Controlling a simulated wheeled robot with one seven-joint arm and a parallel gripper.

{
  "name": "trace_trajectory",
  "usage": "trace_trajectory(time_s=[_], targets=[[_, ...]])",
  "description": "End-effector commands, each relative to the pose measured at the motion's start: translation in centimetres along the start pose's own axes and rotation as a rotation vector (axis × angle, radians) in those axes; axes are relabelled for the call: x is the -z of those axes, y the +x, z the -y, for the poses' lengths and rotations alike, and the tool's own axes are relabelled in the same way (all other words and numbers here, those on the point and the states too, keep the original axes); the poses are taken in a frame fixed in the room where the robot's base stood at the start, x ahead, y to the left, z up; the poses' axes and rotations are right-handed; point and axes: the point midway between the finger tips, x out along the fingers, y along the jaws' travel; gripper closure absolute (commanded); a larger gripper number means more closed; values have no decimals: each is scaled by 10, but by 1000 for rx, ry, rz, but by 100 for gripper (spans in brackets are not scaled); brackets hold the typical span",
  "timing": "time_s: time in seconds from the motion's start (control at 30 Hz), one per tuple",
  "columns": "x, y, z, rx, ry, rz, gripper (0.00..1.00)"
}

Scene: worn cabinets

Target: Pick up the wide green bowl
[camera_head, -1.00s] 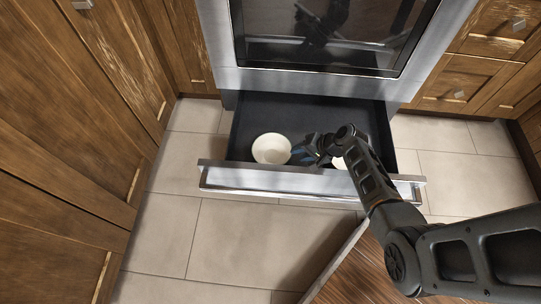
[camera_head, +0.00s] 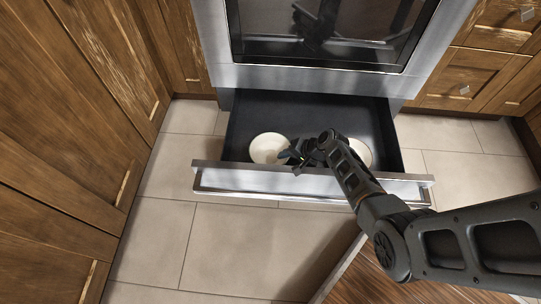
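Two pale, cream-looking bowls lie in the open dark drawer under the oven. No bowl looks clearly green. The left bowl (camera_head: 268,147) is mostly in view near the drawer's front. The right bowl (camera_head: 361,152) is partly hidden behind my arm. My gripper (camera_head: 287,158) is at the drawer's front, by the right edge of the left bowl. Its fingers are small and dark, so I cannot tell whether they touch the bowl or how wide they stand.
The drawer front (camera_head: 300,182) with its metal handle runs below my gripper. The oven (camera_head: 320,40) stands above the drawer. Worn wooden cabinets (camera_head: 60,120) are at the left and others at the upper right. A wooden surface (camera_head: 375,285) is at the bottom. Tiled floor (camera_head: 215,240) is clear.

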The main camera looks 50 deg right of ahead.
Motion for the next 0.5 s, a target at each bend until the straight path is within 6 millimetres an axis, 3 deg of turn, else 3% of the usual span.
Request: trace_trajectory(time_s=[0.1, 0.43, 0.5], targets=[[0, -1, 1, 0, 0, 0, 66], [0, -1, 1, 0, -1, 0, 98], [0, -1, 1, 0, -1, 0, 100]])
